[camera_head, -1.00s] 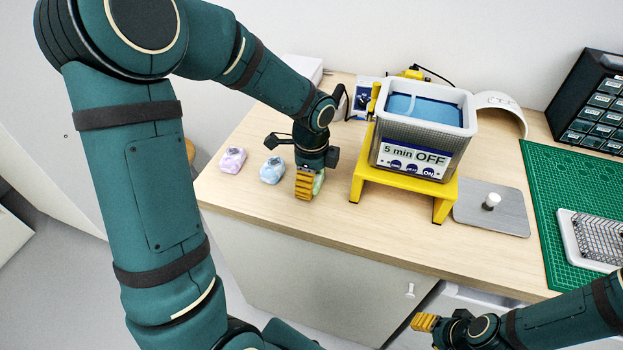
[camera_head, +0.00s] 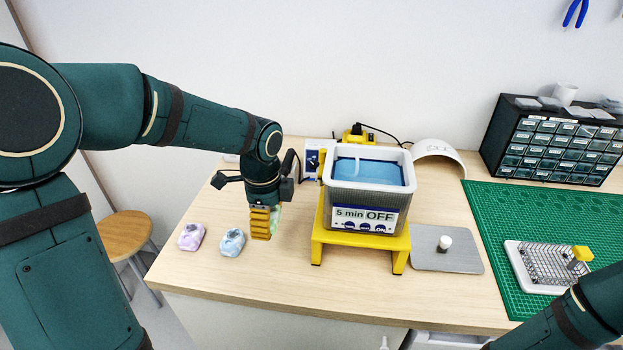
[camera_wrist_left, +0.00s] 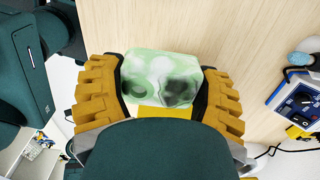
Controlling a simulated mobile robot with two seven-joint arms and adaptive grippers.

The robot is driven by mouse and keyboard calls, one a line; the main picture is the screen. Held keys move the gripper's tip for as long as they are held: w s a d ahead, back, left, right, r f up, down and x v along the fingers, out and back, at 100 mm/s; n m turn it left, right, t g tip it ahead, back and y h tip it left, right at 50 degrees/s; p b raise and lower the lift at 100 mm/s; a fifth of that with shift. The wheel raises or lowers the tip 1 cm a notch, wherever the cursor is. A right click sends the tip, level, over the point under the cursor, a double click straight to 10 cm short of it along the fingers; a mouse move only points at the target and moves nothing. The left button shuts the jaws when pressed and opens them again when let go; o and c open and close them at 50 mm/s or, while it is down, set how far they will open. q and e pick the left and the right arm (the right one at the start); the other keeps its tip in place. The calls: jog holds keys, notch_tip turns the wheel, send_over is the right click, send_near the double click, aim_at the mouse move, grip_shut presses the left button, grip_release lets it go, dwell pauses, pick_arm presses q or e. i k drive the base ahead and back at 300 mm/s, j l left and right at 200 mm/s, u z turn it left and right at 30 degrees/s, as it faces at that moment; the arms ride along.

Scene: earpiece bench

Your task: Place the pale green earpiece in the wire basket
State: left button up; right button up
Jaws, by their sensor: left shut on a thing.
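The pale green earpiece (camera_wrist_left: 160,78) is between the yellow fingers of my left gripper (camera_wrist_left: 160,90) in the left wrist view, touching both. In the head view my left gripper (camera_head: 262,222) points down at the left of the bench, shut on it. Only a sliver of the earpiece (camera_head: 276,216) shows there, behind the fingers. I cannot tell its height above the bench. The wire basket (camera_head: 542,262), grey mesh with a yellow grip, rests on a white tray (camera_head: 515,262) at the right. My right forearm enters bottom right; its gripper is out of frame.
Pink (camera_head: 191,237) and light blue (camera_head: 232,242) earpieces lie left of my gripper. A cleaner bath (camera_head: 366,182) labelled OFF stands on a yellow stand (camera_head: 361,240), between gripper and basket. A grey plate (camera_head: 445,260) with a white knob and a green mat (camera_head: 500,215) lie right.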

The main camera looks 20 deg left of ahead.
aim_at(544, 267)
jog(key=k, duration=1)
